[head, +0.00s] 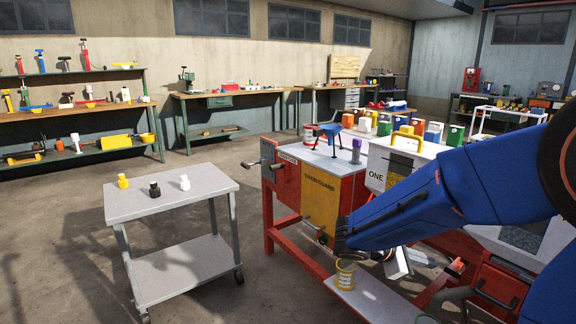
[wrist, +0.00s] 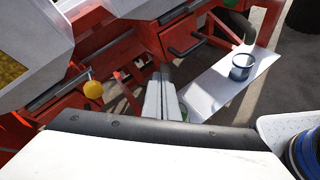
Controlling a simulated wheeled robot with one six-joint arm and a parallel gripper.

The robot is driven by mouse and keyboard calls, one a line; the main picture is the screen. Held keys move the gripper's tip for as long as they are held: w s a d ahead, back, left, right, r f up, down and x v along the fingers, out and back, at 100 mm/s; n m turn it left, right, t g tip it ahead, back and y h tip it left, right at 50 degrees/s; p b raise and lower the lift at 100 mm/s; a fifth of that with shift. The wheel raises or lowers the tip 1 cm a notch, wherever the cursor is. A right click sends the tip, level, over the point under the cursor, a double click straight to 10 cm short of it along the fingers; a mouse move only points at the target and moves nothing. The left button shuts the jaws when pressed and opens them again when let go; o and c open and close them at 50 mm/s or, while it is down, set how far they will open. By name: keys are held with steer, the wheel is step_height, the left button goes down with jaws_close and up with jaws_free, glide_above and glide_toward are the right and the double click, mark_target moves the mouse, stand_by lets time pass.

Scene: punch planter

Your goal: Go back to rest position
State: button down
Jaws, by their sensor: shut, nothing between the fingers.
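My gripper (wrist: 162,80) shows in the middle of the wrist view as two pale fingers pressed together, with nothing between them. It hangs in front of the red-framed machine bench, to the left of a white shelf (wrist: 217,85). A blue-grey cup-like thing (wrist: 242,66) stands on that shelf, apart from the fingers. In the head view my blue arm reaches in from the right and hides part of the bench. The fingertips are hard to make out there.
A grey cart (head: 170,197) with three small bottle-shaped pieces stands at the left, apart from my arm. The bench carries a yellow guard panel (head: 322,205), a blue-and-red tool (head: 328,134) and several coloured containers. A yellow knob (wrist: 93,89) juts out left of the fingers. Floor between cart and back benches is clear.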

steer(key=s+m+g+y, duration=0.2)
steer(key=s+m+y, duration=0.5)
steer(key=s, duration=0.7)
steer(key=s+a+r+m+t+y, duration=0.2)
steer(key=s+a+m+t+y, duration=0.2)
steer(key=s+a+m, duration=0.3)
steer(key=shift+s+a+m+y, duration=0.4)
steer(key=shift+s+a+y, duration=0.1)
steer(key=shift+s+y, duration=0.25)
steer(key=shift+r, duration=0.1)
